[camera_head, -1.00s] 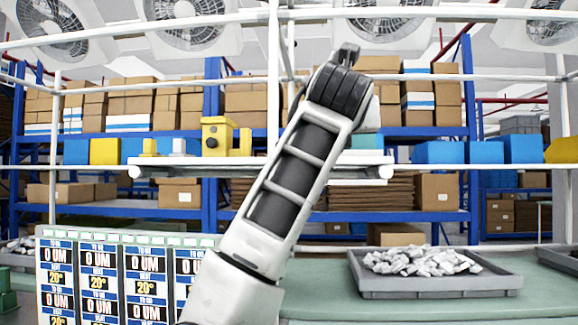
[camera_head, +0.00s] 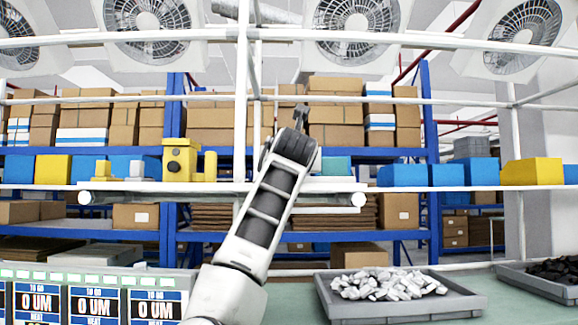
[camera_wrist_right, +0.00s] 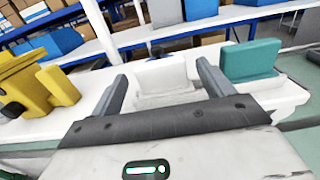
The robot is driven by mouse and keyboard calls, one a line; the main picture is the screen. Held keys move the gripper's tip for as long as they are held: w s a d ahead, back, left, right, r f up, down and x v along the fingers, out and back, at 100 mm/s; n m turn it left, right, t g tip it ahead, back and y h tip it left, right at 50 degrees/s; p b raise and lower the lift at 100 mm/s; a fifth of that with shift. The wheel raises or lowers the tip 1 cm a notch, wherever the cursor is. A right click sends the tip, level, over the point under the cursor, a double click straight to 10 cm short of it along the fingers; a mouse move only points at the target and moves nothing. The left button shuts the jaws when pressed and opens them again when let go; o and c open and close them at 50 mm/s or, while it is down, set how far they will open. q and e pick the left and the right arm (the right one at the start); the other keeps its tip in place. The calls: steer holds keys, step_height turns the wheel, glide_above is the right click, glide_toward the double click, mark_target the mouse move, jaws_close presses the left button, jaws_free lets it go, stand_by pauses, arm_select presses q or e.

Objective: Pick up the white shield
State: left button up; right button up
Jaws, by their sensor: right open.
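The white shield (camera_wrist_right: 162,82) is a pale upright piece with a broad base on the white shelf. In the right wrist view it appears between the two dark fingers of my right gripper (camera_wrist_right: 160,74). The fingers are apart, and I cannot tell whether they touch it. In the head view my right gripper (camera_head: 301,114) shows above the shelf at the end of my arm, and no white shield can be made out there; my arm covers part of the shelf. My left gripper is in neither view.
A yellow device (camera_head: 180,160) stands left on the white shelf (camera_head: 225,187), and a teal block (camera_wrist_right: 250,60) stands right of the shield. Below, a grey tray (camera_head: 400,308) holds several white pieces. White frame bars cross in front of the shelves.

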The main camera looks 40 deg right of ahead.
steer(key=p+x, duration=0.1)
steer(key=x, duration=0.3)
steer(key=shift+s+r, duration=0.1)
steer(key=shift+s, duration=0.05)
steer(key=c, duration=1.1)
steer(key=shift+o, duration=0.2)
